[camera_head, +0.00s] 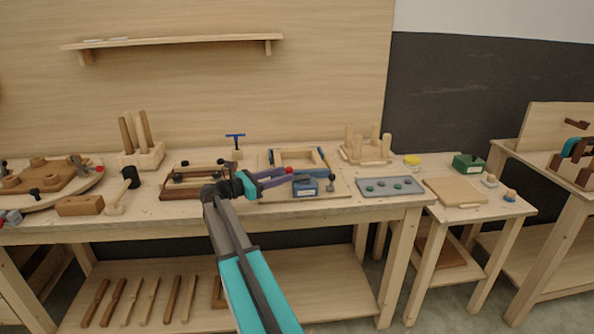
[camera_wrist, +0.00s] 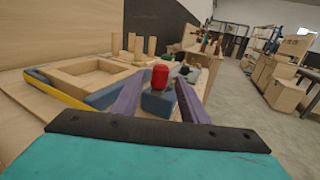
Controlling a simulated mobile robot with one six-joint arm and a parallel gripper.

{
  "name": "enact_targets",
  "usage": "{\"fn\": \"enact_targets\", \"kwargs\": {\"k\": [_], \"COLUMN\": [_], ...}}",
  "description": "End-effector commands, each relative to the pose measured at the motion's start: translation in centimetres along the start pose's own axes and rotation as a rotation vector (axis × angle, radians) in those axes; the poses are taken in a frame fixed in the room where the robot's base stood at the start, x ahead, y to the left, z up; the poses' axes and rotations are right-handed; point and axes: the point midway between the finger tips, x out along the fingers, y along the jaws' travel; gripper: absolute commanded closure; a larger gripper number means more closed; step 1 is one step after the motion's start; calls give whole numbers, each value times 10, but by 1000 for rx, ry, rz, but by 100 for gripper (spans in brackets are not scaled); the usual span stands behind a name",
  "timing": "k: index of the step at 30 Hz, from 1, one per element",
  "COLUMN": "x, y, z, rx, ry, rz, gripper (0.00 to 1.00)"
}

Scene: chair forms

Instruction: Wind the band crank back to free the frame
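The wooden frame (camera_head: 297,153) lies on a board on the bench, edged by blue bars. In the wrist view the frame (camera_wrist: 85,64) is at left, with a yellow strip, possibly the band, along its near side. A blue block (camera_head: 305,187) stands at its front right. The red crank knob (camera_head: 289,170) is by the block; in the wrist view the knob (camera_wrist: 160,77) shows upright between my fingertips. My gripper (camera_head: 284,177) has purple fingers, open, with a gap on both sides of the knob. I cannot tell whether the knob lies between the tips or just beyond.
A grey tray with green pieces (camera_head: 390,186) lies to the right, and a peg rack (camera_head: 366,150) stands behind.

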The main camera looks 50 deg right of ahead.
Motion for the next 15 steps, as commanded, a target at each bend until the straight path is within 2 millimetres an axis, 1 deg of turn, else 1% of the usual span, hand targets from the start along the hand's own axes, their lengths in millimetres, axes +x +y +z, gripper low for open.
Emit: {"fn": "enact_targets", "kwargs": {"k": [1, 9, 15], "x": [8, 46, 66], "y": [0, 0, 1], "z": [1, 1, 0], "rx": [0, -1, -1], "ry": [0, 0, 0], "rz": [-1, -1, 1], "gripper": [60, 60, 60]}}
